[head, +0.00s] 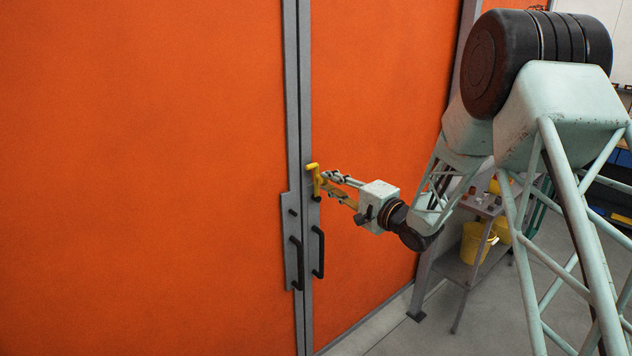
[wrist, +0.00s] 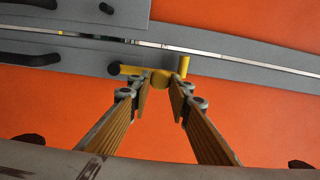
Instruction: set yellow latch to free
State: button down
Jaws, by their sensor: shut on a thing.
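The yellow latch (head: 314,178) is on the grey frame between the orange door panels, above the black handles, in the head view. In the wrist view the yellow latch (wrist: 184,66) shows as a bar with a stub beside it, at the far end of my fingers. My gripper (head: 331,188) reaches the latch from the right in the head view. In the wrist view my gripper (wrist: 162,82) has its two fingertips closed around part of the latch. The exact contact is partly hidden by the fingertips.
Two black handles (head: 318,252) stand just below the latch on the frame. A grey table (head: 462,268) with yellow buckets (head: 474,243) stands at the right behind my arm. The floor (head: 395,335) in front of the right panel is clear.

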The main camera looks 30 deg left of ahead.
jog(key=shift+w+m, duration=0.2)
jog(key=shift+m, duration=0.1)
jog(key=c, duration=2.4)
grip_release()
jog(key=shift+d, duration=0.1)
jog(key=v, duration=1.2)
